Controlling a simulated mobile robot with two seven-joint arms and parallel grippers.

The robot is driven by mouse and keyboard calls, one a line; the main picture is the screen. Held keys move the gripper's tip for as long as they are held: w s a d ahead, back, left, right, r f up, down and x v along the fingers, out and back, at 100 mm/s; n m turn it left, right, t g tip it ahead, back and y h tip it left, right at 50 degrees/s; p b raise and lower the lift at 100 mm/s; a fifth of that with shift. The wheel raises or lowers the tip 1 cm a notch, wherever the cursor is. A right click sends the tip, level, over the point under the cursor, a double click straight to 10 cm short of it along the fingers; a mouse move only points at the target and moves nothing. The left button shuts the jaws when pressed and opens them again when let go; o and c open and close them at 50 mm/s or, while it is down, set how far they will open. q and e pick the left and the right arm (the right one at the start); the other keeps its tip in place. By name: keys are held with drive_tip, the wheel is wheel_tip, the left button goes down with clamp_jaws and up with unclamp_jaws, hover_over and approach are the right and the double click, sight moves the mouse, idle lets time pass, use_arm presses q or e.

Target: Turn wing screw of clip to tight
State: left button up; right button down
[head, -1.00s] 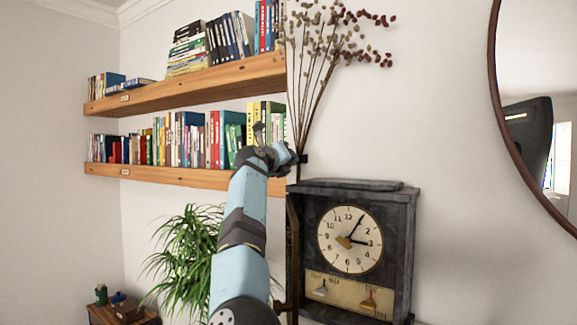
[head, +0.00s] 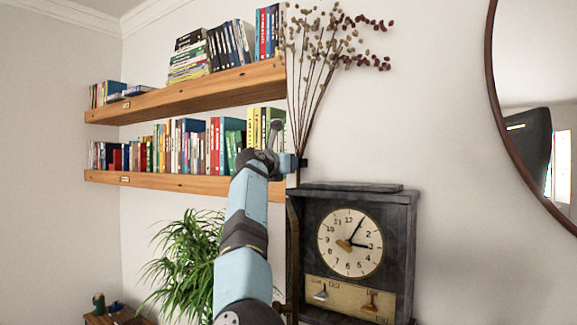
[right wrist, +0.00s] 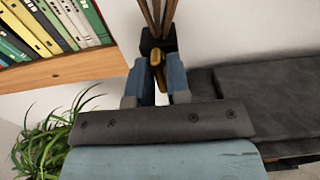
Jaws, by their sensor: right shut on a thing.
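The black clip (head: 304,162) sits on the wall-side of the dried stems, above the clock. In the right wrist view the clip (right wrist: 160,40) is a dark block around the base of the stems. Its brass wing screw (right wrist: 157,60) faces my gripper. My right gripper (right wrist: 158,72) has its two blue fingers on either side of the wing screw, shut on it. In the head view my right gripper (head: 291,163) is at the clip, and the wing screw is hidden there. My left gripper is not in view.
Dried stems (head: 316,90) rise from the clip. A dark mantel clock (head: 405,245) stands just below right. Wooden shelves of books (head: 205,183) are to the left, a green plant (head: 180,260) lower left. A round mirror (head: 491,70) hangs at right.

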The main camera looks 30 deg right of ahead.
drive_tip(key=shift+f, duration=0.1)
idle(0.3)
drive_tip(key=c, duration=1.2)
unclamp_jaws()
drive_tip(key=b+v, duration=0.4)
drive_tip(key=v, duration=0.9)
drive_tip(key=shift+s+a+b, duration=0.15)
drive_tip(key=shift+a+b, duration=0.2)
drive_tip(key=shift+a, duration=0.05)
